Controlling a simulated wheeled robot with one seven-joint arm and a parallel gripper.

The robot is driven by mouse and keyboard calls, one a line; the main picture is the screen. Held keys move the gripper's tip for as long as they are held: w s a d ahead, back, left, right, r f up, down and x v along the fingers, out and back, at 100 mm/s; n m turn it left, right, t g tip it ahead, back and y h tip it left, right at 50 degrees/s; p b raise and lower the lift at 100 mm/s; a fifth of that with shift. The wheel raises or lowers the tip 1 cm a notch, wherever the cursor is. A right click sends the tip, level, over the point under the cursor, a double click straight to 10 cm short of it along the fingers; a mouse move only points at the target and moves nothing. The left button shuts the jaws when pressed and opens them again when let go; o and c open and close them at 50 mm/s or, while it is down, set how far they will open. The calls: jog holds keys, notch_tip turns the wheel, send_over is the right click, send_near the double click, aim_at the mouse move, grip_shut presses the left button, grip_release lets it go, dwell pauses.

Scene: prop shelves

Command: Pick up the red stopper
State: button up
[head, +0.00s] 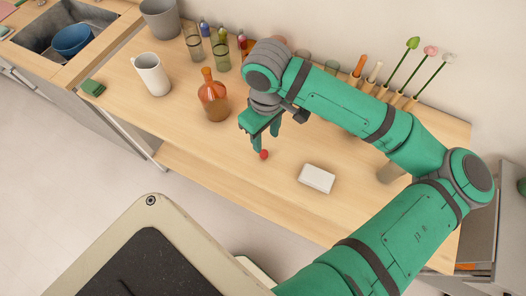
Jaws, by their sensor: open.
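The red stopper (264,155) is a small round red thing low on the wooden tabletop, near the middle of the head view. My gripper (267,146) points down right above it, with its green fingers close to the stopper. One finger reaches down just to the left of the stopper's top. The jaws are open. I cannot tell whether a finger touches the stopper. The stopper's upper part may be partly hidden by the fingers.
An amber bottle (213,103) stands left of my gripper. A white block (317,179) lies to the right. The tabletop's front edge is close by.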

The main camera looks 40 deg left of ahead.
aim_at(265, 153)
jog(key=f, duration=0.3)
jog(key=shift+d+f, duration=0.15)
jog(key=shift+d, duration=0.05)
jog(key=shift+s+a+f, duration=0.1)
jog(key=shift+s+f, duration=0.1)
jog(key=shift+f, duration=1.05)
jog(key=shift+s+a+f, duration=0.1)
jog(key=shift+s+f, duration=0.05)
jog(key=shift+f, duration=1.05)
jog(key=shift+w, duration=0.15)
grip_shut()
